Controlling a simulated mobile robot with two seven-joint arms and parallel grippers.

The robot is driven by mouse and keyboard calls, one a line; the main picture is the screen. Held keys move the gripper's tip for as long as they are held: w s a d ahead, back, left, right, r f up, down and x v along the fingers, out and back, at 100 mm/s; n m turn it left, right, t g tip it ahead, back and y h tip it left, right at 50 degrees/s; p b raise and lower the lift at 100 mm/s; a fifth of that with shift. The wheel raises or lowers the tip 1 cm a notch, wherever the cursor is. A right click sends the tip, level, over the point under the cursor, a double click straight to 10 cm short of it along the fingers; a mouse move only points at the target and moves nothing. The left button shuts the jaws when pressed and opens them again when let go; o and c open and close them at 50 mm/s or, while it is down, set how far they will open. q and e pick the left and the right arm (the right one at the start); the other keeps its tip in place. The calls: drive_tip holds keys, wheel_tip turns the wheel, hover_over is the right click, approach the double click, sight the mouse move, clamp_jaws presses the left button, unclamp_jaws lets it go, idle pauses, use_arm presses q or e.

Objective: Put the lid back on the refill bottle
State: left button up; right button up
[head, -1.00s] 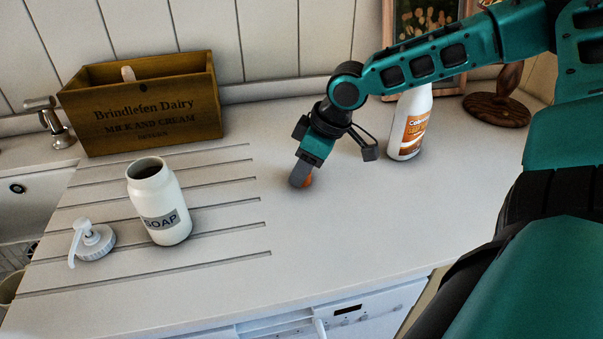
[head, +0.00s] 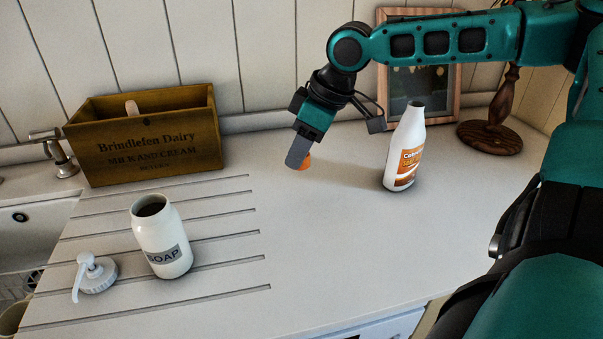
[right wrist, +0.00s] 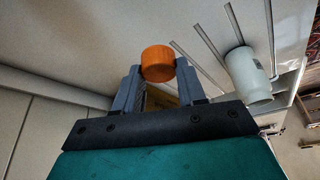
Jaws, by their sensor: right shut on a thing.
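The refill bottle (head: 403,150) is white with an orange label and stands upright on the counter, its top uncapped. My right gripper (head: 298,164) is to the left of the bottle, shut on the orange lid (head: 305,161). In the right wrist view the lid (right wrist: 158,63) sits between the two fingertips. The lid is held above the counter, apart from the bottle. In the head view a finger covers part of the lid. My left gripper is not in view.
A white soap jar (head: 161,240) stands open on the grooved drainer, with its pump top (head: 95,274) beside it. A wooden crate (head: 146,146) stands against the wall. A picture frame (head: 447,105) and a wooden stand (head: 489,138) are behind the bottle. The counter front is clear.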

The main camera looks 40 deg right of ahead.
wheel_tip(320, 180, up, 16)
drive_tip(key=p, duration=0.1)
drive_tip(key=shift+p, duration=0.35)
drive_tip(key=shift+f, duration=0.1)
